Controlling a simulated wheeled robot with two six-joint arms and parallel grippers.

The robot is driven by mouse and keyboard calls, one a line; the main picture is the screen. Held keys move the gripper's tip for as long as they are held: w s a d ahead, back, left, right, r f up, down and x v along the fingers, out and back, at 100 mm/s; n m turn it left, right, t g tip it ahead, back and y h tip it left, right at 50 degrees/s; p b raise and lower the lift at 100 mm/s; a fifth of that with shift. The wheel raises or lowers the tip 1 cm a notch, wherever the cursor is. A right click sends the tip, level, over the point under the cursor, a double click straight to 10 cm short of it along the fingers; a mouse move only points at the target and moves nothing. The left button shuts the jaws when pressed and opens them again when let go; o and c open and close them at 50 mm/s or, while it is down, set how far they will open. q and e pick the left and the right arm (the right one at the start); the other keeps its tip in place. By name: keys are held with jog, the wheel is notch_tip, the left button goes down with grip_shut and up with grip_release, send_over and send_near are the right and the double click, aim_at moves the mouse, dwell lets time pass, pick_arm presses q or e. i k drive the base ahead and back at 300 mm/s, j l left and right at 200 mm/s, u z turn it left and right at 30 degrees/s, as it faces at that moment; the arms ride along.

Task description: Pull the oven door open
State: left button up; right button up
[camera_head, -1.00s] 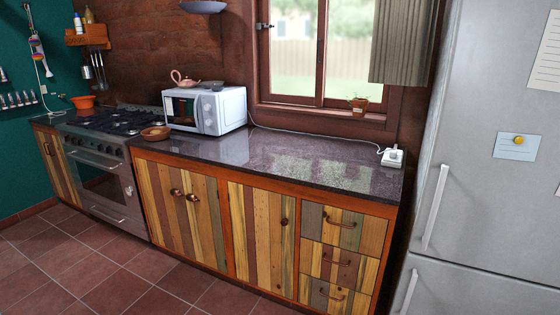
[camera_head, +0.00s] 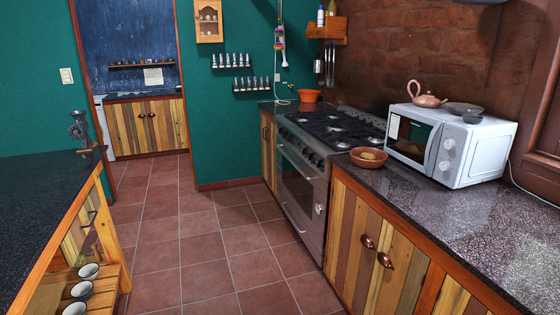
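The oven (camera_head: 298,185) is a steel range with black burners on top, set in the counter run on the right. Its front faces left, toward the aisle. The oven door looks shut, with a dark window and a long bar handle (camera_head: 296,158) along its upper edge. A second bar handle (camera_head: 297,219) runs across a lower panel. Neither of my grippers shows in the view.
A dark-topped island (camera_head: 45,205) with cups on a low shelf stands at the left. The tiled floor (camera_head: 212,235) between it and the oven is clear. A microwave (camera_head: 450,145) and a brown bowl (camera_head: 369,158) sit on the right counter.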

aim_at(303, 187)
jog(key=i+j+u, duration=0.15)
jog(key=i+u, duration=0.15)
jog(key=i, duration=0.55)
jog(key=i+u, duration=0.35)
jog(key=i, duration=0.5)
